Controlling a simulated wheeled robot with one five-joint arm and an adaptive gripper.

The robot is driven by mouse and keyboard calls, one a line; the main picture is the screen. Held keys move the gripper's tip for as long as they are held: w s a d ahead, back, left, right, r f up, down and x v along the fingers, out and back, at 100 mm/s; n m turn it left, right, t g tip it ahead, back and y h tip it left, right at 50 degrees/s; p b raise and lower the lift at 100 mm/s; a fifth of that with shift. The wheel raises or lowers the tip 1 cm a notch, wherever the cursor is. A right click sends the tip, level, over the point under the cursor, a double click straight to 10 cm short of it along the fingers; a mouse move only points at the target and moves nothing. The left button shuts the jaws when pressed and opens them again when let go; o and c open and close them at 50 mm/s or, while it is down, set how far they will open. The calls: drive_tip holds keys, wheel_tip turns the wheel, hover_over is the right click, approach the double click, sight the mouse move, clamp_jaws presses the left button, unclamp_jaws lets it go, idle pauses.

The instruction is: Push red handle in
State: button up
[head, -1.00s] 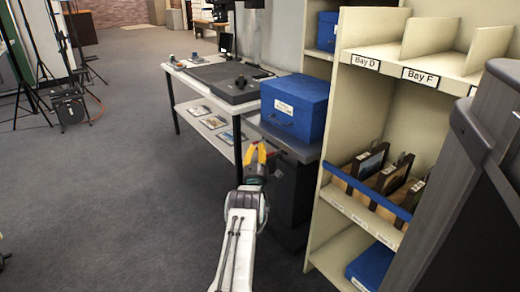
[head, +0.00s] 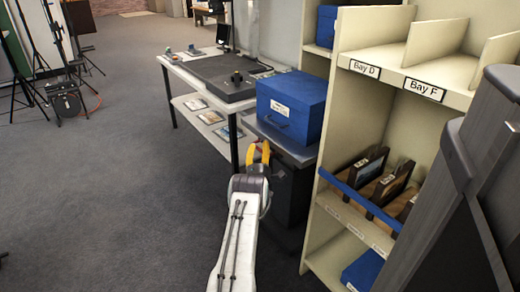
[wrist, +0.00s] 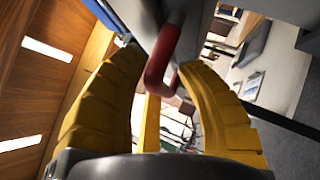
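The red handle (wrist: 163,62) shows in the wrist view as a bent red bar attached to a grey surface at the top of the picture. Its lower bend is between the yellow fingers of my gripper (wrist: 160,75). The fingers are spread, with a gap visible on each side of the handle, and I cannot tell whether any finger touches it. In the head view my gripper (head: 258,151) is beside the dark cabinet (head: 290,190) under the blue box. There the handle is mostly hidden by the fingers.
A blue box (head: 290,108) sits on top of the cabinet. A white table (head: 195,85) with a dark device (head: 222,80) stands behind it. A cream shelf unit (head: 325,170) with framed pictures is close on the right. The grey floor (head: 120,200) to the left is clear.

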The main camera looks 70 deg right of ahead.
drive_tip(key=shift+o, duration=0.9)
drive_tip(key=shift+w, duration=0.1)
drive_tip(key=shift+a+f, duration=0.1)
drive_tip(key=shift+a+f, duration=0.1)
drive_tip(key=shift+a, duration=0.1)
drive_tip(key=v, duration=1.1)
drive_tip(key=shift+a, duration=0.2)
